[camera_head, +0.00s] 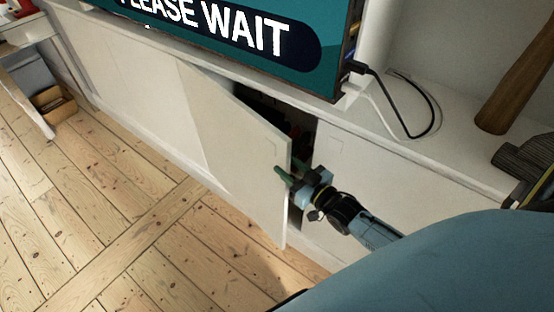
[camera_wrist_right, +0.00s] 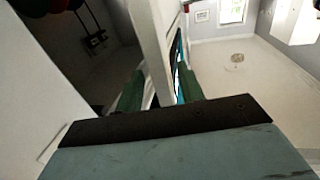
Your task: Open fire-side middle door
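The middle door (camera_head: 235,150) is a plain white panel in the low white cabinet. It stands partly open, swung out over the floor, with a dark gap behind its free edge. My right gripper (camera_head: 287,172) is at this free edge, with its green fingers on either side of the panel. In the right wrist view, the door's edge (camera_wrist_right: 152,40) runs between the two fingers (camera_wrist_right: 160,95). The fingers are spread apart, and I see no clear grip on the panel. My left gripper is not in view.
A teal screen (camera_head: 225,32) reading "PLEASE WAIT" stands on the cabinet top, with cables (camera_head: 412,125) beside it. Another white door panel (camera_head: 375,175) is closed at right. A small brown box (camera_head: 52,102) sits on the floor far left. The floorboards (camera_head: 95,215) in front are clear.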

